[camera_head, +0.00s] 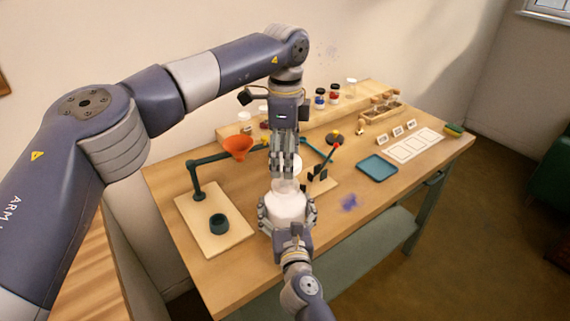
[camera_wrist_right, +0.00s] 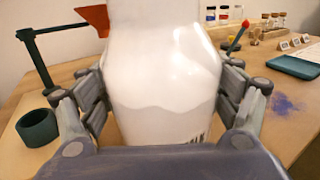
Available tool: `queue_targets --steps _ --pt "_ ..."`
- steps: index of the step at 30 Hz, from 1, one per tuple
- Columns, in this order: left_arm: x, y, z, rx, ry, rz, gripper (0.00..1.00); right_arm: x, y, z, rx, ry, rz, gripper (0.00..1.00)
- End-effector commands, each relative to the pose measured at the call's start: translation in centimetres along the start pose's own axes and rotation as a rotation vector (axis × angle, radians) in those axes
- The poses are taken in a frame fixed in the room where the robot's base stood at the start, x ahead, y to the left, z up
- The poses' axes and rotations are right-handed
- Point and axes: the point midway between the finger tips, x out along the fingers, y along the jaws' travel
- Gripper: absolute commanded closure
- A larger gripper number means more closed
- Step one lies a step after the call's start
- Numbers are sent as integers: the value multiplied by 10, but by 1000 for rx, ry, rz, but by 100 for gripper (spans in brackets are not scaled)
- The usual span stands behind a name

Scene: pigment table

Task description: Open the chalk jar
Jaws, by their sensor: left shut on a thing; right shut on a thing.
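The white chalk jar (camera_head: 287,208) stands upright near the front edge of the table, and its body fills the middle of the right wrist view (camera_wrist_right: 165,85). My right gripper (camera_head: 287,214) is shut around the jar's body from the front, with one finger on each side. My left gripper (camera_head: 284,172) points straight down over the jar and is shut on the pale lid (camera_head: 286,185) at its top. The fingers partly hide the lid, so I cannot tell whether it still sits on the neck. The jar's top is out of frame in the right wrist view.
An orange funnel (camera_head: 237,146) on a stand and a dark green cup (camera_head: 219,224) are left of the jar. A red-tipped tool (camera_head: 336,148) stands close on the right. A blue tray (camera_head: 377,168) lies farther right. Small jars line the back shelf.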

Motion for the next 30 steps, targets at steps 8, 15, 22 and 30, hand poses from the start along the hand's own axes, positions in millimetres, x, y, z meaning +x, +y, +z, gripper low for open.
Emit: queue_targets --steps 8,15,22,30 --pt "0 0 0 0 0 1 70 0 0 0 0 0 -1 0" --pt "1 0 0 -1 0 0 70 0 0 0 0 0 0 0" --pt "1 0 0 -1 0 0 70 -4 0 0 0 1 0 0" --pt "1 0 0 -1 0 0 70 -43 0 -2 1 3 0 0"
